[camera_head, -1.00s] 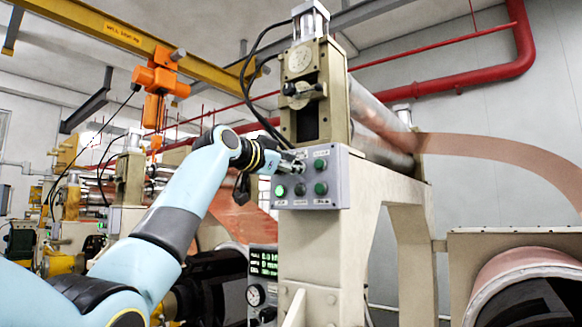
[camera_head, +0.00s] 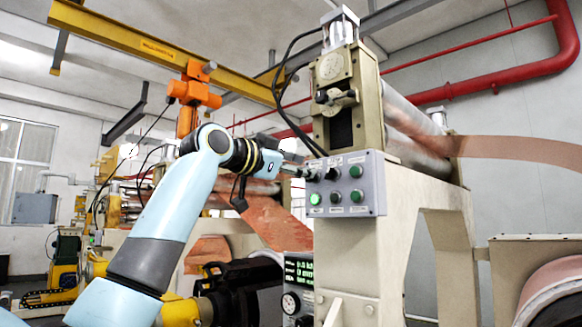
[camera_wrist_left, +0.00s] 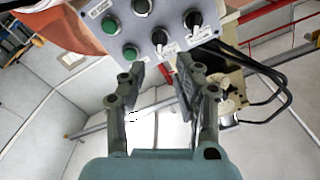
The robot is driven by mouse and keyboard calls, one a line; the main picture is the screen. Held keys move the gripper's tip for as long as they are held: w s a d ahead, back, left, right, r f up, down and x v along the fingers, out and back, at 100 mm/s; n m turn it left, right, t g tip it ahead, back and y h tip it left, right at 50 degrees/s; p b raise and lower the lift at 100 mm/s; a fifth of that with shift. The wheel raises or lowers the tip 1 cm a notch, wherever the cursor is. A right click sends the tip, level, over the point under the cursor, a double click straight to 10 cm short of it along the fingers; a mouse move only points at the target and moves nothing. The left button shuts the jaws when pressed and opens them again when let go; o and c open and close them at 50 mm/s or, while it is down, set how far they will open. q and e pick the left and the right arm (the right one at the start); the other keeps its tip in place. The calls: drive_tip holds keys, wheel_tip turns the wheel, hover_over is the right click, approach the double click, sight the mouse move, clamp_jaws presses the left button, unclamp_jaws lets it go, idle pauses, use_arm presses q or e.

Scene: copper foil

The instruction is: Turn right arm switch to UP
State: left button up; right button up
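A grey control panel (camera_head: 375,185) on the cream machine post carries two black rotary switches, the left one (camera_head: 312,174) and the middle one (camera_head: 332,173), in its top row. In the left wrist view the panel (camera_wrist_left: 90,38) is upside down, and these switches show as one black knob (camera_wrist_left: 193,18) and another (camera_wrist_left: 160,37), with white marks. The labels are too small to read, so I cannot tell which is the right arm switch. My left gripper (camera_head: 297,171) is at the panel's upper left; in the wrist view its fingers (camera_wrist_left: 160,72) are apart with nothing between them. My right gripper is not in view.
Green buttons, one brightly lit (camera_head: 315,198), sit near the switches. Rollers (camera_head: 415,115) with copper foil (camera_head: 520,150) are at the right. A gauge and display box (camera_head: 298,275) is below the panel. Black cables (camera_wrist_left: 275,95) hang near the gripper in the wrist view.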

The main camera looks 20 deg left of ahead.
use_arm(q)
drive_tip(key=v, duration=0.2)
drive_tip(key=shift+s+a, duration=0.1)
drive_tip(key=shift+s, duration=0.2)
